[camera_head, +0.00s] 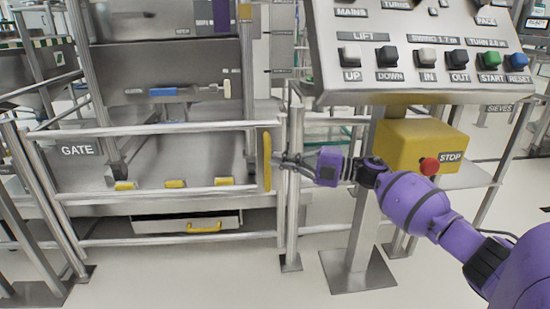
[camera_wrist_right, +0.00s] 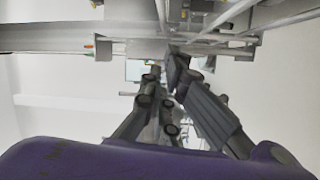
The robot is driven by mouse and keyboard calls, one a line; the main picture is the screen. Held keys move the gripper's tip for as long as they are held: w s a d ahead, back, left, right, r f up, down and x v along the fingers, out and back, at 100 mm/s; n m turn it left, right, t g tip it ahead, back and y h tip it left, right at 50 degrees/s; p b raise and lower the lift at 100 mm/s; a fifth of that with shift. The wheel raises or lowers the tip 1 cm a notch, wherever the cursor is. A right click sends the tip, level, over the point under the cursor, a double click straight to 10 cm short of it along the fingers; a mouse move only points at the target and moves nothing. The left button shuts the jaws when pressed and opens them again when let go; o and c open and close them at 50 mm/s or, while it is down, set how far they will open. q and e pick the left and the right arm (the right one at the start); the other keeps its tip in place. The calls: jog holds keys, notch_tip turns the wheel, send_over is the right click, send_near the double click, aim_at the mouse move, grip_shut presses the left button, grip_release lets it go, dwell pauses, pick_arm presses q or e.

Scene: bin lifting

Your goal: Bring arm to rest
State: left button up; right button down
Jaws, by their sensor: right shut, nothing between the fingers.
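My right arm, purple with dark joints, reaches in from the lower right in the head view. Its gripper (camera_head: 279,161) is shut and empty, with its fingertips beside the yellow gate handle (camera_head: 267,161) at the right end of the gate. Whether the tips touch the handle I cannot tell. In the right wrist view the dark gripper fingers (camera_wrist_right: 168,75) come close together, pointing at metal rails. The gate (camera_head: 160,127), with a GATE label, stands across the front of the machine and looks closed. My left gripper is in neither view.
A control panel (camera_head: 420,85) with several buttons stands on a post at the upper right. Below it, a yellow box (camera_head: 405,140) carries a red STOP button (camera_head: 429,166), close to my right forearm. A drawer (camera_head: 165,223) with a yellow handle sits low behind the rails. Open floor lies in front.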

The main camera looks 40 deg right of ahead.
jog(key=shift+v, duration=2.7)
